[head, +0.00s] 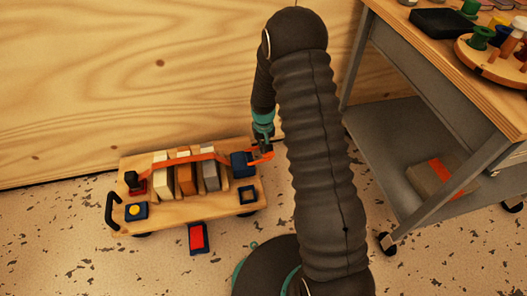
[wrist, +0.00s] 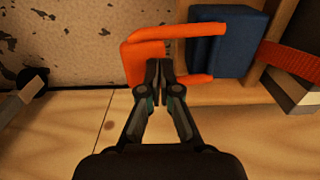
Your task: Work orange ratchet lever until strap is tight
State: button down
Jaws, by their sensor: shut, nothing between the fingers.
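The orange ratchet lever (wrist: 140,50) is a U-shaped handle joined to a blue ratchet block (wrist: 222,42). In the head view the lever (head: 262,156) sticks out to the right of the blue block (head: 241,164). The orange strap (head: 200,157) runs from the block across several cartons on a wooden cart to a dark post at left; it also shows in the wrist view (wrist: 291,61). I cannot tell how taut it is. My gripper (wrist: 159,64) is shut and empty, its fingertips at the lever's open middle; contact is unclear. It also shows in the head view (head: 264,146).
The wooden cart (head: 180,216) has a black handle at left and stands by a plywood wall (head: 90,80). A red and blue block (head: 198,237) lies on the floor in front. A grey shelf unit (head: 400,140) stands at right. Speckled floor is free at lower left.

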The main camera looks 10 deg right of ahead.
jog(key=shift+f+b, duration=0.4)
jog(key=shift+f, duration=0.35)
jog(key=shift+r+p, duration=1.15)
jog(key=shift+r, duration=0.9)
jog(key=shift+s+f, duration=0.1)
jog(key=shift+s, duration=0.3)
jog(key=s+r+t+p, duration=0.1)
jog(key=s+r+t, duration=0.1)
jog(key=s+r, duration=0.8)
jog(key=s+r+t+p, duration=0.1)
jog(key=s+r, duration=0.8)
jog(key=r, duration=0.9)
jog(key=s+r+t+p, duration=0.2)
jog(key=s+r+p, duration=0.1)
jog(key=s+r, duration=0.7)
notch_tip(320, 180, up, 4)
jog(key=shift+s+d+r+t, duration=0.15)
jog(key=shift+s+r+t, duration=0.05)
jog(key=shift+s+t, duration=0.15)
